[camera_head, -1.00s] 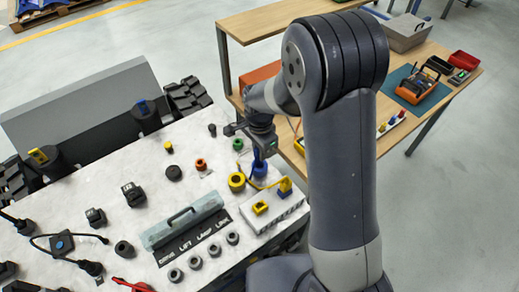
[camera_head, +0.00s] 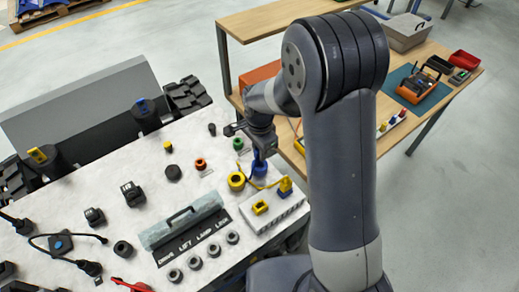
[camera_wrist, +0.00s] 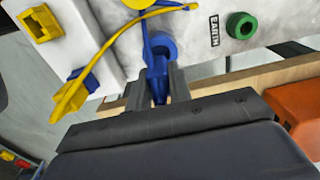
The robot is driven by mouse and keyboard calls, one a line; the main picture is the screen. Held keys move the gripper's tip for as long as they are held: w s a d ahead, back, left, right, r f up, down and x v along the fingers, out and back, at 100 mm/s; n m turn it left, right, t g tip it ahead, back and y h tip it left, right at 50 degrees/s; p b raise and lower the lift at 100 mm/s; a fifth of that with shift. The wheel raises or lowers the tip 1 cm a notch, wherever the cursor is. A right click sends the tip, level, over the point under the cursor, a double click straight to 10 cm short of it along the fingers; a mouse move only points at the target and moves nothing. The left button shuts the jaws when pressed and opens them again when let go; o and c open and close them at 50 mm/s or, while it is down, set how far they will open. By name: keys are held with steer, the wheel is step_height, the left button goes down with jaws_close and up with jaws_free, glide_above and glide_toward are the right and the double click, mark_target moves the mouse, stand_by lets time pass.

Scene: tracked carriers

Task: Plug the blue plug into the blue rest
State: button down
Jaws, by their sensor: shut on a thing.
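My gripper (camera_wrist: 159,86) is shut on the blue plug (camera_wrist: 158,92), which sits between the two dark fingers in the wrist view. A blue cable (camera_wrist: 147,22) runs up from the plug. The round blue rest (camera_wrist: 165,44) shows just beyond the fingertips, and the plug overlaps it in the picture. In the head view my gripper (camera_head: 261,152) is low over the blue rest (camera_head: 261,169) at the right side of the white bench. The fingers hide the join, so I cannot tell how far the plug is in the rest.
The yellow rest (camera_head: 236,181) stands left of the blue one; the green rest (camera_head: 238,144) is behind, by an EARTH label (camera_wrist: 214,26). A white block (camera_head: 275,212) carries a yellow socket (camera_head: 260,208) and a blue socket with a yellow plug. A wooden table lies beyond.

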steer(key=shift+f+b, duration=1.55)
steer(key=shift+f, duration=0.5)
steer(key=c, duration=1.2)
jaws_free()
step_height(320, 180, up, 11)
steer(key=shift+f, duration=0.1)
step_height(320, 180, down, 11)
steer(key=shift+r, duration=0.1)
steer(key=shift+r+p, duration=0.4)
steer(key=shift+r, duration=0.05)
